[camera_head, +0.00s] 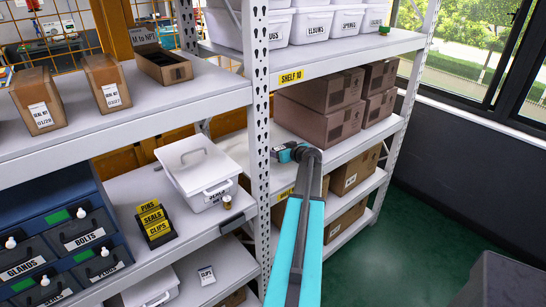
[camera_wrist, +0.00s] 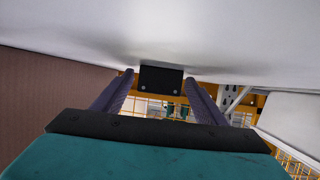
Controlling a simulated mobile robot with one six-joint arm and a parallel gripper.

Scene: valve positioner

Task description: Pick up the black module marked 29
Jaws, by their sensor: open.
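A small black module (camera_wrist: 161,78) shows in the wrist view, against a pale shelf surface. Two small round light spots show on its near face. No number 29 can be read on it. My gripper (camera_wrist: 160,84) is open, with its dark purple fingers to the left and right of the module. I cannot tell whether either finger touches it. In the head view my gripper (camera_head: 279,154) reaches into the shelf bay below the SHELF 10 label, close to the upright post. The module is not clear to make out there.
Brown boxes (camera_head: 320,112) stand on the shelf just behind and right of my gripper. The perforated post (camera_head: 258,120) is close on its left. A white lidded bin (camera_head: 198,172) stands in the left bay. The wrist view shows a brown box side (camera_wrist: 50,90) at left.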

